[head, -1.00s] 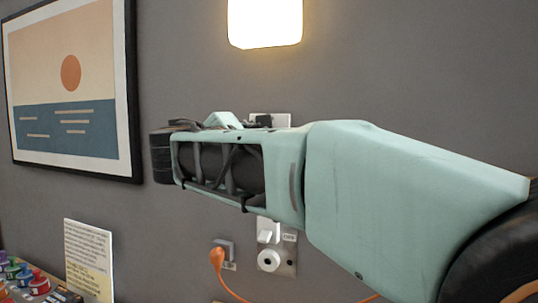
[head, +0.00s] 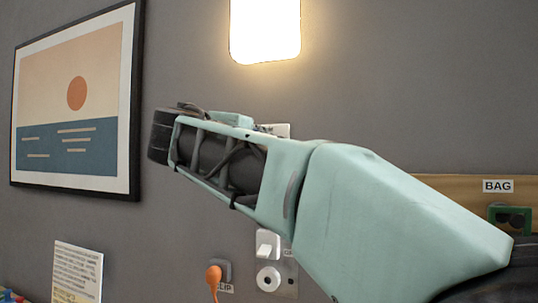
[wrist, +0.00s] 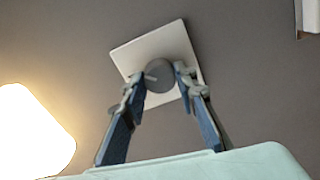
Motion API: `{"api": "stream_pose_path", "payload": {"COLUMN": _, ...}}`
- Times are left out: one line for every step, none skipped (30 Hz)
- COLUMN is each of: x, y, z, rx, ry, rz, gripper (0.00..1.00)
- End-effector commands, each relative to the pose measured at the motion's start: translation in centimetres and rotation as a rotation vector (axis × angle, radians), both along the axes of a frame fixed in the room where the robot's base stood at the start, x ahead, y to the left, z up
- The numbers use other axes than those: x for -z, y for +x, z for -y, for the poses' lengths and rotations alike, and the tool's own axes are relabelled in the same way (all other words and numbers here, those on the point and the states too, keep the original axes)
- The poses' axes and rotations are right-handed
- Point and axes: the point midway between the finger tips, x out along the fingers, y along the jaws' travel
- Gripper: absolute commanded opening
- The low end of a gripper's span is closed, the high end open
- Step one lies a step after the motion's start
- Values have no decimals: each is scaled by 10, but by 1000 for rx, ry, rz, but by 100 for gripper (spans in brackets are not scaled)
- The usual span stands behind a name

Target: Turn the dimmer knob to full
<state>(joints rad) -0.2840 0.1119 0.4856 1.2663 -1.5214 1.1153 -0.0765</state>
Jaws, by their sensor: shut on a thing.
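In the wrist view, the grey round dimmer knob (wrist: 160,78) sits on a white square wall plate (wrist: 150,44), which appears tilted in the picture. A small pale mark shows at the knob's left side. My gripper (wrist: 159,72) has its two blue-grey fingers on either side of the knob, shut on it. In the head view, my arm hides the knob and fingers. Only a corner of a pale plate (head: 283,130) shows above the arm. The wall lamp (head: 265,30) glows bright white and also shows in the wrist view (wrist: 32,135).
A framed picture (head: 75,100) hangs left. A printed card (head: 77,272) stands lower left. A board labelled BAG (head: 450,187) is at right.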

Motion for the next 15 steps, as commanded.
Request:
{"api": "stream_pose_path", "payload": {"x": 1, "y": 0, "z": 0, "rx": -1, "ry": 25, "rz": 11, "gripper": 2}}
{"api": "stream_pose_path", "payload": {"x": 1, "y": 0, "z": 0, "rx": -1, "ry": 40, "rz": 17, "gripper": 2}}
{"api": "stream_pose_path", "payload": {"x": 1, "y": 0, "z": 0, "rx": -1, "ry": 56, "rz": 22, "gripper": 2}}
{"api": "stream_pose_path", "payload": {"x": 1, "y": 0, "z": 0, "rx": -2, "ry": 68, "rz": 27, "gripper": 2}}
{"api": "stream_pose_path", "payload": {"x": 0, "y": 0, "z": 0, "rx": -1, "ry": 78, "rz": 31, "gripper": 2}}
{"api": "stream_pose_path", "payload": {"x": 0, "y": 0, "z": 0, "rx": -1, "ry": 90, "rz": 35, "gripper": 2}}
{"api": "stream_pose_path", "payload": {"x": 0, "y": 0, "z": 0, "rx": -1, "ry": 100, "rz": 39, "gripper": 2}}
{"api": "stream_pose_path", "payload": {"x": 0, "y": 0, "z": 0, "rx": -1, "ry": 107, "rz": 41, "gripper": 2}}
{"api": "stream_pose_path", "payload": {"x": 0, "y": 0, "z": 0, "rx": -1, "ry": 116, "rz": 44, "gripper": 2}}
{"api": "stream_pose_path", "payload": {"x": -1, "y": 0, "z": 0, "rx": -1, "ry": 121, "rz": 46, "gripper": 2}}
{"api": "stream_pose_path", "payload": {"x": -1, "y": 0, "z": 0, "rx": -1, "ry": 125, "rz": 48, "gripper": 2}}
{"api": "stream_pose_path", "payload": {"x": -1, "y": 0, "z": 0, "rx": -1, "ry": 130, "rz": 49, "gripper": 2}}
{"api": "stream_pose_path", "payload": {"x": -1, "y": 0, "z": 0, "rx": -1, "ry": 133, "rz": 50, "gripper": 2}}
{"api": "stream_pose_path", "payload": {"x": -1, "y": 0, "z": 0, "rx": -1, "ry": 136, "rz": 52, "gripper": 2}}
{"api": "stream_pose_path", "payload": {"x": -1, "y": 0, "z": 0, "rx": -1, "ry": 137, "rz": 52, "gripper": 3}}
